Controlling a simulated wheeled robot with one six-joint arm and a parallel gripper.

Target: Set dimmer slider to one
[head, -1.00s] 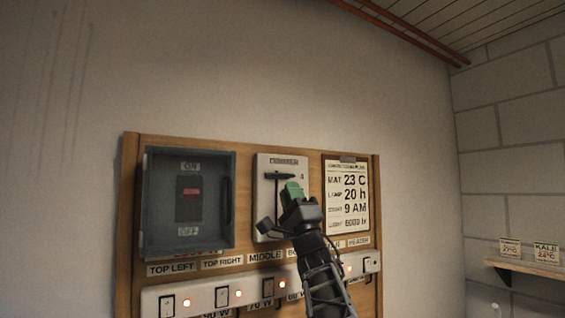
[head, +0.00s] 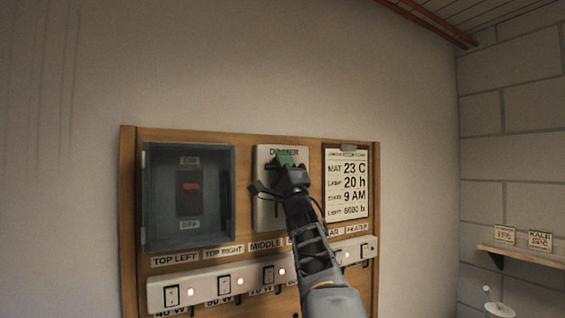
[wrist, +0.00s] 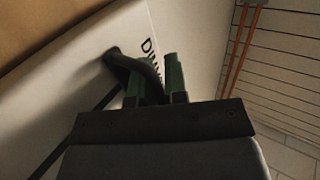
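The dimmer is a pale upright plate (head: 264,212) in the middle of the wooden panel, lettered at its top. In the wrist view its face (wrist: 65,75) carries a dark slot and a black slider knob (wrist: 118,58). My gripper (head: 284,158) is at the plate's upper part and hides the knob in the head view. In the wrist view the green fingertips (wrist: 158,78) stand apart, with the black knob reaching across the left one into the gap. I cannot tell if they press on it. The scale marks are hidden.
A grey switch box (head: 188,240) stands out left of the dimmer, and a printed card (head: 347,211) hangs to its right. A strip of rocker switches (head: 197,294) with red lights runs below. A small shelf (head: 520,255) is on the right wall.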

